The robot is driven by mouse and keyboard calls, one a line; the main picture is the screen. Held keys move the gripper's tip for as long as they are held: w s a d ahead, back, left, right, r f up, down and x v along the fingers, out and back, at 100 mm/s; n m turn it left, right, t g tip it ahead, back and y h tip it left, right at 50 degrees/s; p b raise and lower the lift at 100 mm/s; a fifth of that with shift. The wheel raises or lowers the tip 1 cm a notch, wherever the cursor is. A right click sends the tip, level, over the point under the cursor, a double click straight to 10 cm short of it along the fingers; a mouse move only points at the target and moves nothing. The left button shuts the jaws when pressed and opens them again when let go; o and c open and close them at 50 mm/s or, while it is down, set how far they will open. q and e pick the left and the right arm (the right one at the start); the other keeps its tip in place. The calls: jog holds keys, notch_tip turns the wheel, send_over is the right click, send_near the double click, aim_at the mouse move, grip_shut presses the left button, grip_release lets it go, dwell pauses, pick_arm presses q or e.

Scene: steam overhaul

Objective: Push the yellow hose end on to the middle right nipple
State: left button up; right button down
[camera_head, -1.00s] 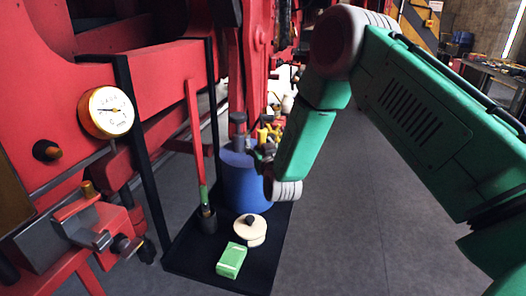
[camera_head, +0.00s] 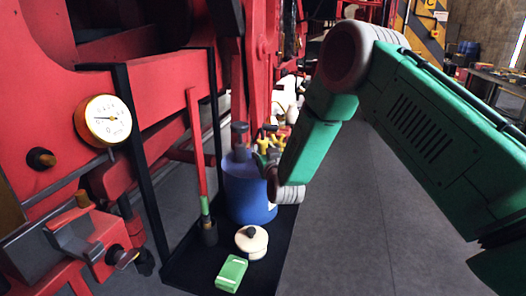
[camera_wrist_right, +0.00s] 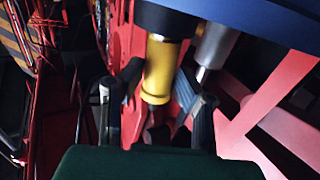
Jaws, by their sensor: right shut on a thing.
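My right gripper (camera_wrist_right: 158,88) is shut on a yellow cylindrical piece (camera_wrist_right: 157,70), which appears to be the yellow hose end. The piece has a dark upper part, and its plain lower end points down between the fingers. A silver metal cylinder with a thin stem (camera_wrist_right: 216,48) is just right of it. I cannot tell whether that is a nipple or whether they touch. In the head view my right forearm reaches down beside small yellow fittings (camera_head: 277,143) above a blue tank (camera_head: 247,192); the fingers are mostly hidden there. The middle right nipple cannot be made out. My left gripper is not in view.
A black tray (camera_head: 190,267) on the floor holds the tank, a cream lidded round object (camera_head: 252,243) and a green box (camera_head: 231,273). Red machinery with a gauge (camera_head: 108,120) and black posts fills the left. Grey floor (camera_head: 350,235) is open at the right.

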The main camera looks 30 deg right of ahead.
aim_at(265, 142)
jog(key=shift+d+f, duration=0.1)
jog(key=shift+d, duration=0.5)
jog(key=shift+w+a+r+p, duration=0.1)
jog(key=shift+a+r+p, duration=0.1)
jog(key=shift+r+p, duration=0.25)
jog(key=shift+a+r+p, duration=0.2)
jog(key=shift+r+p, duration=0.05)
jog(key=shift+r, duration=0.4)
jog(key=shift+a+r, duration=0.1)
jog(key=shift+r, duration=1.1)
jog(key=shift+d+r, duration=0.45)
jog(key=shift+r, duration=0.2)
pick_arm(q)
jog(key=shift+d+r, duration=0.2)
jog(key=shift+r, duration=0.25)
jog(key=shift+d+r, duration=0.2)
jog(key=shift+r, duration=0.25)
pick_arm(e)
jog(key=shift+a, duration=0.1)
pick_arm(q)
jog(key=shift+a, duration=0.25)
pick_arm(e)
jog(key=shift+a+r, duration=0.1)
jog(key=shift+a, duration=0.15)
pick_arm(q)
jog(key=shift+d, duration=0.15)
pick_arm(e)
jog(key=shift+d, duration=0.2)
